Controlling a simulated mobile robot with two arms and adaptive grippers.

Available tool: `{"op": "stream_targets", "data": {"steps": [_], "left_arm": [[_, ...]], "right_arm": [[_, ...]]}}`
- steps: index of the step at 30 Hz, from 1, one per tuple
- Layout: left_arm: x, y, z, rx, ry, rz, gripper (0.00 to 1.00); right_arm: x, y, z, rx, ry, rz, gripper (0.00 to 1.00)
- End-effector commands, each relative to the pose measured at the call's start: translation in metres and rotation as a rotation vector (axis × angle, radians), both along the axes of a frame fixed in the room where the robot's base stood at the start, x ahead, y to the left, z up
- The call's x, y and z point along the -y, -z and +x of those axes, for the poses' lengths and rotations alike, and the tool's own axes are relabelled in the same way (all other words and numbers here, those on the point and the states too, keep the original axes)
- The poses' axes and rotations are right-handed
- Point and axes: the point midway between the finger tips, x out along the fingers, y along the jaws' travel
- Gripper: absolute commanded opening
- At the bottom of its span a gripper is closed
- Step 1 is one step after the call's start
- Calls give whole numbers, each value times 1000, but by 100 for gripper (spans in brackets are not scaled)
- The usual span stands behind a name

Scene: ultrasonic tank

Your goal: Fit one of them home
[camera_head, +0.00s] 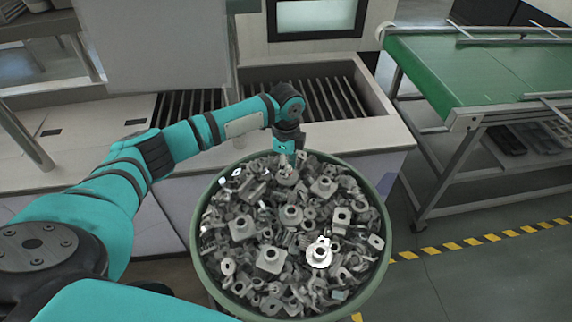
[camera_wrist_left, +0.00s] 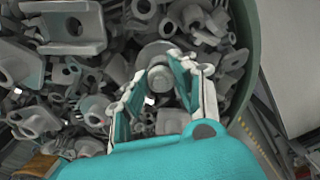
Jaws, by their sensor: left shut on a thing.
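A large green round bin (camera_head: 205,270) is heaped with loose grey metal parts (camera_head: 270,260), many of them flanged pieces with a raised boss and a hole. One part (camera_head: 318,253) near the front shines brighter than the others. My left gripper (camera_head: 287,168) reaches down to the back edge of the heap. In the left wrist view its two fingers (camera_wrist_left: 160,85) stand on either side of a grey metal part with a round boss (camera_wrist_left: 157,78). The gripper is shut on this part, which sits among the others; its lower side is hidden. My right gripper is out of view.
Behind the bin stands a pale counter (camera_head: 385,135) with a sunken tank (camera_head: 330,98) that has dark slats in its floor. A green conveyor table (camera_head: 480,75) is at the right. Yellow-black tape (camera_head: 480,240) marks the open floor there.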

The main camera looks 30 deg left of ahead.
Motion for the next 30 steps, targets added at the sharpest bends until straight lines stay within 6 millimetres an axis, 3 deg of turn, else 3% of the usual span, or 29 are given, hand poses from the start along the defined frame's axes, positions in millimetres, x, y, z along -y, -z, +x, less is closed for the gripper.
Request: {"op": "stream_targets", "data": {"steps": [4, 5, 11, 30], "left_arm": [[1, 7, -5, -17, 4, 2, 14], [1, 7, -5, -17, 4, 2, 27], [1, 6, -4, -15, 3, 1, 53], [0, -5, -1, -4, 1, 0, 53]], "right_arm": [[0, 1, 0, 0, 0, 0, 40], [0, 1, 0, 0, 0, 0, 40], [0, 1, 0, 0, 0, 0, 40], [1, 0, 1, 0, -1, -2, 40]]}}
